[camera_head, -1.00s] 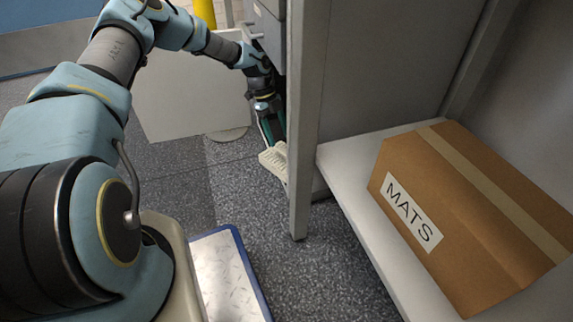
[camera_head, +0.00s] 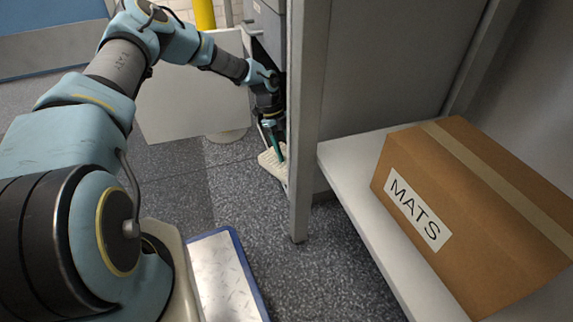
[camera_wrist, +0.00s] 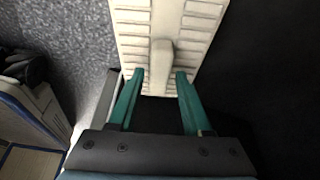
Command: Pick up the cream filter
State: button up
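The cream filter (camera_wrist: 185,20) is a slatted, off-white panel with a raised grip (camera_wrist: 162,62) in its middle. In the wrist view it fills the top centre. My gripper (camera_wrist: 160,76) is open, its two green fingers apart, with the tips over the filter's near part. The lower end of the raised grip lies between the tips, with a gap on either side. In the head view the filter (camera_head: 268,160) shows small beside the grey cabinet, low down, and my gripper (camera_head: 272,146) points down at it. The cabinet post hides part of the filter.
The grey cabinet post (camera_head: 304,150) stands close to the right of my gripper. A shelf (camera_head: 345,165) right of it holds a cardboard box labelled MATS (camera_head: 470,190). An open pale panel (camera_head: 190,100) stands to the left.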

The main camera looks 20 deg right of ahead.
grip_shut()
dwell(1.1)
